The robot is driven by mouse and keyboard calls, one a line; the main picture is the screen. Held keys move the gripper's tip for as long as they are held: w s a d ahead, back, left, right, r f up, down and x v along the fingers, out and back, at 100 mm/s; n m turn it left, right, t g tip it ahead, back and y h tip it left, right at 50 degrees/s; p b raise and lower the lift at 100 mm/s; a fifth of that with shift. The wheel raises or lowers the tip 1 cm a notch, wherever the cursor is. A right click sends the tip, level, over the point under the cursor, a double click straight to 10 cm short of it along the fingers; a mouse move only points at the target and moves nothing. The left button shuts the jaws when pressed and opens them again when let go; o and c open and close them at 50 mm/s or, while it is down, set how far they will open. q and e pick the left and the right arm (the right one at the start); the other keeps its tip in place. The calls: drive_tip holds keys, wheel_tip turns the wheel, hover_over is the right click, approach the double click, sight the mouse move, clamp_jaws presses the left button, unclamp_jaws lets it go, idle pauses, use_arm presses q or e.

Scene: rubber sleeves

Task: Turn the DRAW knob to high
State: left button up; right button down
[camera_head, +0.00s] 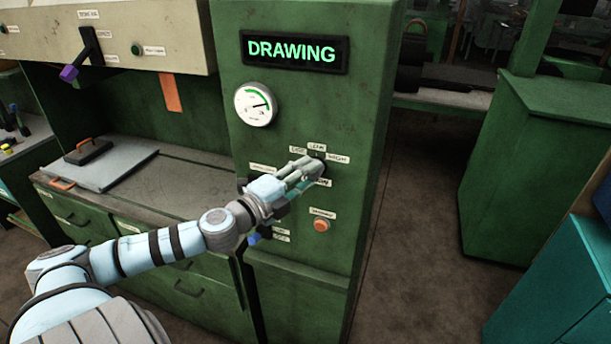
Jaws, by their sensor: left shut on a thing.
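The DRAW knob (319,156) is on the front of the green machine cabinet (300,110), below the lit "DRAWING" sign (295,51). Small labels sit around the knob: one to its upper left, one above it that seems to read LOW, and a HIGH label (339,159) at its upper right. My left gripper (312,166) reaches in from the left, with its fingers closed around the knob. The fingers hide most of the knob, so I cannot tell exactly where it points. My right gripper is not in view.
A round gauge (255,104) is above and left of the knob. An orange button (321,225) is below it. A lever with a purple end (69,73) hangs at the upper left. A worktop (185,185) holds a grey sheet (105,168). Open floor lies right of the cabinet.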

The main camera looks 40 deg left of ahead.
use_arm(q)
drive_tip(key=o, duration=1.1)
drive_tip(key=shift+o, duration=0.2)
